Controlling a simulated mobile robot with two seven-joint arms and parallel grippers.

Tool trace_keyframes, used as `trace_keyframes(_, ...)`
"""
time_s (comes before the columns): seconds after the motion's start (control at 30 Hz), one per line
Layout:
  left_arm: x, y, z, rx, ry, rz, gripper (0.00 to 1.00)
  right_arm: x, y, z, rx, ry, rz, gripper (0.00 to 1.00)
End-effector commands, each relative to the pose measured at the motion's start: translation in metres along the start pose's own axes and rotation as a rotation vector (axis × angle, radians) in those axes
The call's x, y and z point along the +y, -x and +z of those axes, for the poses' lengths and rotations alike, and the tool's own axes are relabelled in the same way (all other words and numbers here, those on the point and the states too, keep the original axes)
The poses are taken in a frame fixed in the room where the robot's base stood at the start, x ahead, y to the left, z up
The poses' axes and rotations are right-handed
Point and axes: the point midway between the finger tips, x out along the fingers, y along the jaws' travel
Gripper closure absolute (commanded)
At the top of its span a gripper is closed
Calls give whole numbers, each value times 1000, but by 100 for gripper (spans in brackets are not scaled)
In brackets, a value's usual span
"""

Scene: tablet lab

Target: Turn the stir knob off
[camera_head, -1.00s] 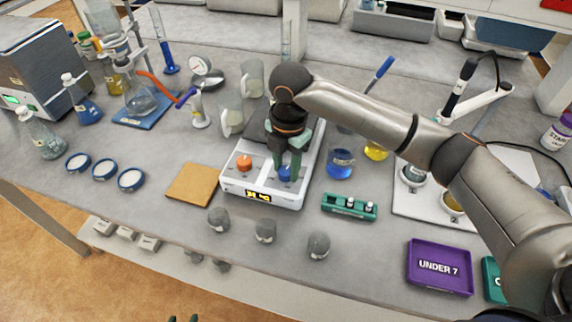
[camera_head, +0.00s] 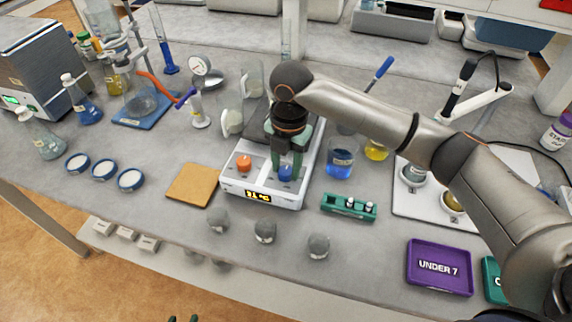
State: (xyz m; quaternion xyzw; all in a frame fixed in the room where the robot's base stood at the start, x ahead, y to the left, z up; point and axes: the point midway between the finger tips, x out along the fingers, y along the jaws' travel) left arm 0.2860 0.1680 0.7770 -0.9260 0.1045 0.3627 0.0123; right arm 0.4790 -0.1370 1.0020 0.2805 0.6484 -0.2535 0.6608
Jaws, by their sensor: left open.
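A white hot-plate stirrer (camera_head: 232,188) has an orange knob (camera_head: 244,162) at its front left, a blue knob (camera_head: 286,173) at its front right and a lit display (camera_head: 258,195) between them. The knob labels are too small to read. My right gripper (camera_head: 286,168) comes down from above with its green fingers on either side of the blue knob. The fingers appear shut on it, though the contact is partly hidden. Only the dark tips of my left gripper (camera_head: 183,319) show at the bottom edge, apart from the table and open.
A brown pad (camera_head: 191,185) lies left of the stirrer. A beaker of blue liquid (camera_head: 340,160) and a green vial rack (camera_head: 348,207) stand to its right. A purple tray (camera_head: 439,267) is at front right.

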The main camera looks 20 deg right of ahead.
Motion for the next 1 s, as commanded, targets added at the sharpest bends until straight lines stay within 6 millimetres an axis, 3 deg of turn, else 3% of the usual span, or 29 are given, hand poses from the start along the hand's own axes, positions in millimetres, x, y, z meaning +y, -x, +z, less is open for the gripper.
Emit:
trace_keyframes(0.03, 0, 0, 0, 0, 0, 0, 50, 0, 0, 0, -1, 0, 1, 49)
trace_keyframes(0.2, 0, 0, 0, 0, 0, 0, 50, 0, 0, 0, 1, -1, -1, 30)
trace_keyframes(0.57, 0, -1, 1, 0, 0, 0, 50, 0, 6, 0, 1, -1, 1, 29)
trace_keyframes(1.0, 0, -4, 4, 0, 0, 0, 50, 1, 93, 0, -1, 0, 3, 29)
